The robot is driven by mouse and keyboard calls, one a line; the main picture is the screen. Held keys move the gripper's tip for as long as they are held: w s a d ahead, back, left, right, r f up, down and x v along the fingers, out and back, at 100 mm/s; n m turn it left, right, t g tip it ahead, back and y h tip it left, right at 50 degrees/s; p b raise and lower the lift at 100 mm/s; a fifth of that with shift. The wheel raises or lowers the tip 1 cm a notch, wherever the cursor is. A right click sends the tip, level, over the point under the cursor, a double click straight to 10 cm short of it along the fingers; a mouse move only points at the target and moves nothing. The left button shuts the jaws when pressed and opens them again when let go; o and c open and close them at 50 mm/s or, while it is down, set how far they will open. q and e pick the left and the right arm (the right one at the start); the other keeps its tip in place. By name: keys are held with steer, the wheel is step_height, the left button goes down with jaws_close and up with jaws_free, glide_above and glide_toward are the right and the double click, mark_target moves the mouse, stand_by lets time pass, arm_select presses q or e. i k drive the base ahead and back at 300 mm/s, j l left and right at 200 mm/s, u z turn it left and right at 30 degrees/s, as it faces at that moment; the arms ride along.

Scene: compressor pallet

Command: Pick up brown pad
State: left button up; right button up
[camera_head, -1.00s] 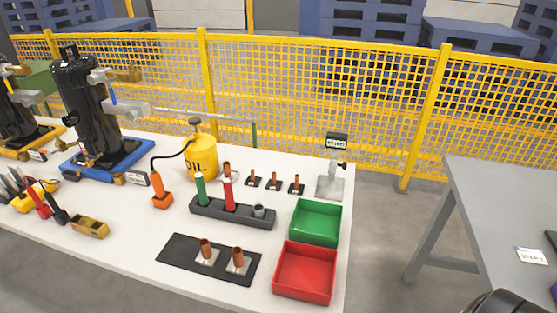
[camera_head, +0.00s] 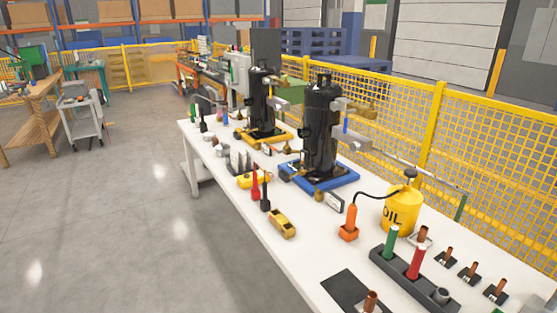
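I cannot clearly make out a brown pad in the head view. A small tan-yellow block (camera_head: 282,223) with a dark recess lies near the front edge of the white table (camera_head: 262,219); I cannot tell if it is the pad. Neither of my grippers is in view.
On the table stand two black compressors (camera_head: 321,125) (camera_head: 261,100), a yellow oil can (camera_head: 401,210) and a dark rack (camera_head: 400,272) with green and red tubes. A yellow fence (camera_head: 480,135) runs behind. A grey cart (camera_head: 80,118) and wooden bench (camera_head: 35,125) stand left. The floor between is clear.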

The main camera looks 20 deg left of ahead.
mark_target(215, 141)
steer(key=i+j+z, duration=0.1)
steer(key=j, duration=0.3)
steer(key=i+j, duration=0.2)
steer(key=j, duration=0.2)
steer(key=i+j+z, duration=0.15)
steer(key=j, duration=0.25)
steer(key=i+j, duration=0.1)
steer(key=j, duration=0.3)
steer(key=i+j+z, duration=0.15)
steer(key=j, duration=0.25)
